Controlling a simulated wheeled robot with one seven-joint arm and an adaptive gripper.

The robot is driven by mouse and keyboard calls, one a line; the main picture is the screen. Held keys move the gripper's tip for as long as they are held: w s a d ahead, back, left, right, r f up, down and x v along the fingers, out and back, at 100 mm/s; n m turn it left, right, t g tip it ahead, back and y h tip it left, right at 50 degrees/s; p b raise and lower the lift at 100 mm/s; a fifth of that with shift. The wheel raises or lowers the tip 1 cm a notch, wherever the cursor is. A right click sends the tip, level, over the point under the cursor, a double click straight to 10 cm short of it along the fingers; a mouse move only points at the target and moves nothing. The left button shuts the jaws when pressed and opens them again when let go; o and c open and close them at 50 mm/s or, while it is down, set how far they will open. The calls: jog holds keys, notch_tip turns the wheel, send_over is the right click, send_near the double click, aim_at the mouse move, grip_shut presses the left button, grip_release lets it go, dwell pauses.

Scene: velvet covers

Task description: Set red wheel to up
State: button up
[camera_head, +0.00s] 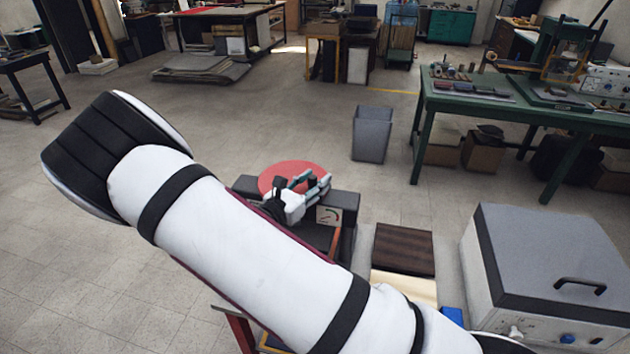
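A flat red wheel (285,169) shows as a disc on a dark grey machine near the picture's middle. My gripper (320,177) is over the wheel's right side, with its two pale fingers pointing right and a gap between them. I see nothing held between the fingers. My gripper and wrist hide the wheel's lower right part, and I cannot tell whether the fingers touch it. No mark showing the wheel's setting can be made out.
My white arm covers the lower left and middle. A grey bin (372,134) stands behind the machine. A green table (470,104) with tools is at the right. A grey-lidded box (545,262) and a dark brown board (403,249) are at lower right. Open floor lies left.

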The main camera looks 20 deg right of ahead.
jog(key=v, duration=1.1)
jog(key=shift+s+a, duration=0.2)
jog(key=shift+s, duration=0.05)
